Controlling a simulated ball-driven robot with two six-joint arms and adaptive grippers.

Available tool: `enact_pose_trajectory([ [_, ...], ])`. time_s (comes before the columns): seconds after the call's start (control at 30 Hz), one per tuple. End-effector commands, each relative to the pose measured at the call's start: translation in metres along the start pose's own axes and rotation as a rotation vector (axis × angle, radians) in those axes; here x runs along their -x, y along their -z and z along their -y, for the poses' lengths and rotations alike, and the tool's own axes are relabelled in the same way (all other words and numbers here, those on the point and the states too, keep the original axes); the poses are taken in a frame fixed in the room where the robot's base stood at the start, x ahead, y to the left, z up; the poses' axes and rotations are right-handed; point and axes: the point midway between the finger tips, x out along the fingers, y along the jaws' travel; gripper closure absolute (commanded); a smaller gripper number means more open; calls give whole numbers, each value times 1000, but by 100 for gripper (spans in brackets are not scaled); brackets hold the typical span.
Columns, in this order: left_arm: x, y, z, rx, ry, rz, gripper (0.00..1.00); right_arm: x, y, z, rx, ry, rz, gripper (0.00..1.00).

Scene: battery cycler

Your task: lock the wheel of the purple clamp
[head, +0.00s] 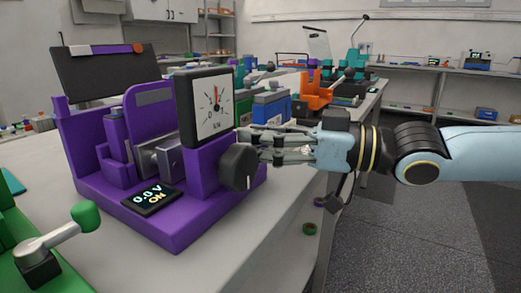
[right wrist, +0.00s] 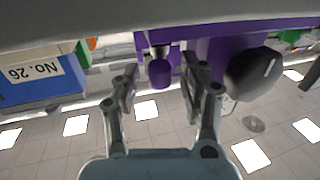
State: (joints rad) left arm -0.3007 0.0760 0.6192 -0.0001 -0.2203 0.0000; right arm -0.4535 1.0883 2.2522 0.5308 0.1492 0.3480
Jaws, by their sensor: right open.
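My left gripper is out of view.
A green device with a cranked handle (head: 60,237) stands at the front left. A blue box (head: 271,110) and an orange device (head: 318,93) stand farther along the bench (head: 300,185). Small rings lie on a lower level right of the bench edge. Open floor lies to the right.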

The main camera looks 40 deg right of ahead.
Motion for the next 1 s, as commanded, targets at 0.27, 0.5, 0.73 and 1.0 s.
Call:
enact_pose_trajectory([
  [0.27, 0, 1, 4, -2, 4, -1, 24, 0, 1, 0, 0, 0, -1, 61],
  [0.5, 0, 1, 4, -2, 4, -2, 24, 0, 1, 0, 0, 0, 0, 92],
  [0.73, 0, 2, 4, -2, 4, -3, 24, 0, 1, 0, 0, -2, -1, 100],
  [1.0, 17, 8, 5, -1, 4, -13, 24, 0, 4, 5, -5, -106, -9, 100],
])
